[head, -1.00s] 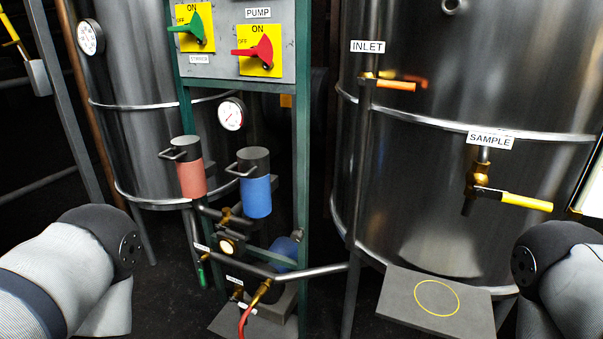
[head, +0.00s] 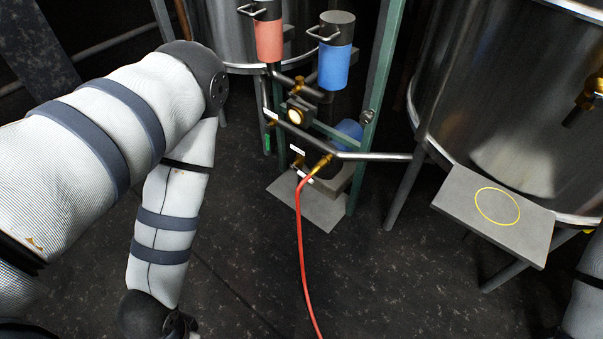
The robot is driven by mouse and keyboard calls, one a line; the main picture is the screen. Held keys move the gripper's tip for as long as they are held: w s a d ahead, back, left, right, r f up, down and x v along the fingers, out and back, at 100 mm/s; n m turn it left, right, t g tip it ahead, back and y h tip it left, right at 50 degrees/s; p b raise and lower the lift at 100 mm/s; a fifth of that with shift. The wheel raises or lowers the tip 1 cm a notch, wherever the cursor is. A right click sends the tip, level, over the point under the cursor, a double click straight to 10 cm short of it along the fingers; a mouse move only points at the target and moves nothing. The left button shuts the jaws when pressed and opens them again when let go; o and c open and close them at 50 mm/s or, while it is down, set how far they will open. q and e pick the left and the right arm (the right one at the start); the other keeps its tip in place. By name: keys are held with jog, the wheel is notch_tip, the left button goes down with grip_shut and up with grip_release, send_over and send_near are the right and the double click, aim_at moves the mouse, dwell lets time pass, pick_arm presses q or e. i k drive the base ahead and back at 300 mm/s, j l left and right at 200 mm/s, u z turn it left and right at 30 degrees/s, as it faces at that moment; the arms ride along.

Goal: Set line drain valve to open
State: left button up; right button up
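The low pipework on the green frame carries small valves whose white labels are too small to read, so I cannot tell which is the line drain valve. One valve with a green handle (head: 267,142) hangs at the left end of the pipe, handle pointing down. A brass valve (head: 298,160) sits below the pipe under another label. A brass fitting (head: 321,163) beside it joins a red hose. My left arm bends down at the left, its wrist at the bottom edge; its gripper is out of view. My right arm shows only at the right edge, gripper out of view.
Red (head: 268,40) and blue (head: 334,68) canisters stand above the pipe. The red hose (head: 301,245) runs down across the floor. A grey shelf with a yellow ring (head: 465,218) juts from the right tank (head: 490,110). The dark floor (head: 400,290) in front is clear.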

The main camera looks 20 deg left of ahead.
aim_at(291, 167)
jog(key=j, duration=1.35)
jog(key=i, duration=0.45)
jog(key=l+z, duration=0.05)
